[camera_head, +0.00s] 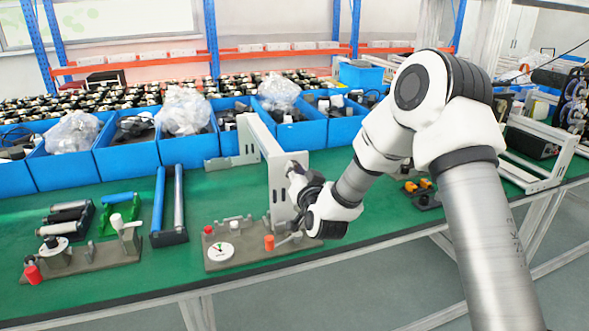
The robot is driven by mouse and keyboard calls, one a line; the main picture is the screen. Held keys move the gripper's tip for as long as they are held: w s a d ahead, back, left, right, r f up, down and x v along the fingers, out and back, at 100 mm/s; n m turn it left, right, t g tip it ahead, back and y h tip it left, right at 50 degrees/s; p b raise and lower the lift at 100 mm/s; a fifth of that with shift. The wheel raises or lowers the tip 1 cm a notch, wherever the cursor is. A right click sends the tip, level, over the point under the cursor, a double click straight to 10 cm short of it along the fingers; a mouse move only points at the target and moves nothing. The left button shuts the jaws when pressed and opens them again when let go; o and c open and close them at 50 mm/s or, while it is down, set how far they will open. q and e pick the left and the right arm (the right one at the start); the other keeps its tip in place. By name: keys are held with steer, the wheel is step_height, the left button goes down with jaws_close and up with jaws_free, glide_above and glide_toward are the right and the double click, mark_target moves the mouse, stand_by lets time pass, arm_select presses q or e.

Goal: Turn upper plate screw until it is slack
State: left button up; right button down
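A grey-white upright plate (254,127) with slots stands on the green workbench, to the left of my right arm. My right gripper (297,176) is at the plate's right-hand face, its fingers close to the surface. I cannot tell whether it touches the plate. The upper plate screw cannot be made out; it may be hidden behind the gripper or too small to see. The fingers are small and partly covered by the wrist, so I cannot tell if they are open or shut. My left gripper is not in view.
A gauge fixture (240,258) with a white dial and red knobs sits just in front of the plate. Another fixture (95,260), two rollers (168,237) and a green part stand at left. Blue bins (130,157) line the back. Orange-knobbed parts (420,186) lie right.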

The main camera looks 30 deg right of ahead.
steer(key=n+p, duration=0.1)
steer(key=n, duration=0.1)
steer(key=n+p, duration=0.1)
steer(key=n, duration=0.1)
steer(key=n+p, duration=0.2)
steer(key=n, duration=0.1)
steer(key=shift+r, duration=0.35)
steer(key=n, duration=0.2)
steer(key=shift+f+n, duration=0.3)
steer(key=shift+n, duration=0.1)
steer(key=c, duration=1.2)
jaws_free()
steer(key=shift+o, duration=0.2)
steer(key=m+b, duration=0.5)
steer(key=m, duration=0.4)
steer(key=shift+m+b, duration=0.3)
steer(key=shift+m, duration=0.1)
